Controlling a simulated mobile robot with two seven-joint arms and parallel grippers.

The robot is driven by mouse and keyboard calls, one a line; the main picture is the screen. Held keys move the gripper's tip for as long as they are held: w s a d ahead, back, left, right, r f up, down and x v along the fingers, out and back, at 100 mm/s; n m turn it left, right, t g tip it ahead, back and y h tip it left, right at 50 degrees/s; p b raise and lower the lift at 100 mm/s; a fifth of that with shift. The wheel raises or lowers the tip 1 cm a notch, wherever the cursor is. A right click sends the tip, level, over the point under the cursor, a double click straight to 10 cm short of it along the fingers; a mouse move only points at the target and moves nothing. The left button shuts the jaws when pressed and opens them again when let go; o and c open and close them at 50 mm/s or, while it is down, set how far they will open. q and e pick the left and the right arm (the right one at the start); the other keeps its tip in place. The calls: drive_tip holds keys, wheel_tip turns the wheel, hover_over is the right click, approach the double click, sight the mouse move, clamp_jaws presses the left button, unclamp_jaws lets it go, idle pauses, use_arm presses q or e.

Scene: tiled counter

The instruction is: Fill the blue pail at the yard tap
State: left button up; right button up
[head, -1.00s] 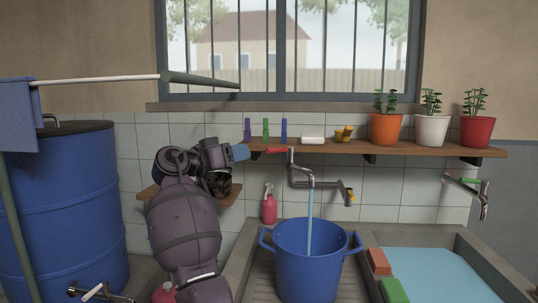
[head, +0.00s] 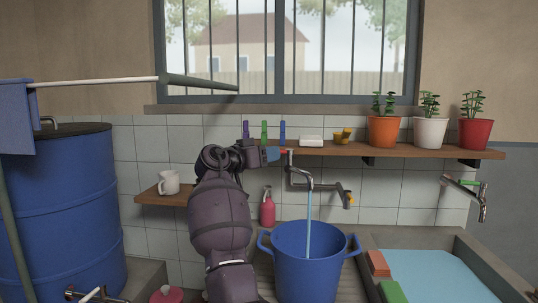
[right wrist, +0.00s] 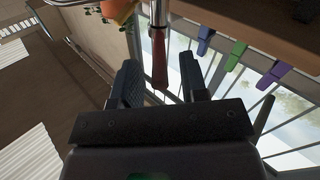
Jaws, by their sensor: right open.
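The blue pail (head: 306,268) stands upright in the sink under the tap (head: 305,180). A stream of water (head: 309,222) runs from the spout into it; the water level inside is hidden. The tap's red lever (head: 284,151) shows just past my right gripper (head: 274,154). In the right wrist view, the open fingers of my right gripper (right wrist: 160,82) stand on either side of the red lever (right wrist: 159,62), with gaps visible between lever and fingers. My left gripper is out of view.
A shelf (head: 430,150) above the tap holds pegs, a soap, a yellow item and potted plants (head: 384,131). A red spray bottle (head: 267,211) stands left of the pail. A second tap (head: 467,192) is over the water-filled basin (head: 440,278). A blue barrel (head: 65,215) stands left.

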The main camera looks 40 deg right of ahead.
drive_tip(key=shift+d, duration=0.4)
clamp_jaws()
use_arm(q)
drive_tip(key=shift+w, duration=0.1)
use_arm(e)
drive_tip(key=shift+a, duration=0.1)
